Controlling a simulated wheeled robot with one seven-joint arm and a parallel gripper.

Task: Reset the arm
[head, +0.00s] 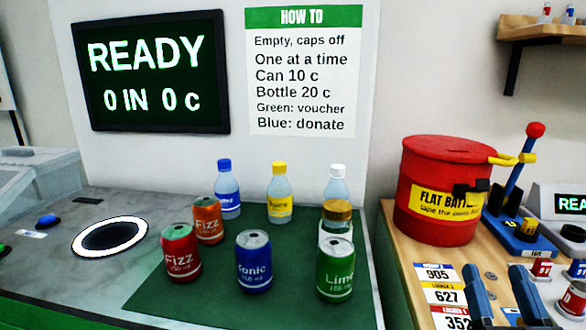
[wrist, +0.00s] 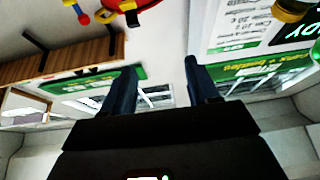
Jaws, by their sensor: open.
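My gripper (head: 503,282) is at the lower right of the head view, in front of the wooden bench. Its two blue fingers point up in the picture and stand apart with nothing between them. The wrist view also shows my gripper (wrist: 159,78) open and empty. That view appears tilted or upside down, with the wall, signs and part of the red drum (wrist: 120,8) beyond the fingers. Most of my arm is outside the head view.
A green mat (head: 190,295) holds several cans and bottles, left of my gripper. Left of it are a white-ringed opening (head: 82,240) and a blue button (head: 46,220). The wooden bench (head: 412,262) carries the red drum (head: 440,165), a red-knobbed lever (head: 517,165) and number cards (head: 440,292).

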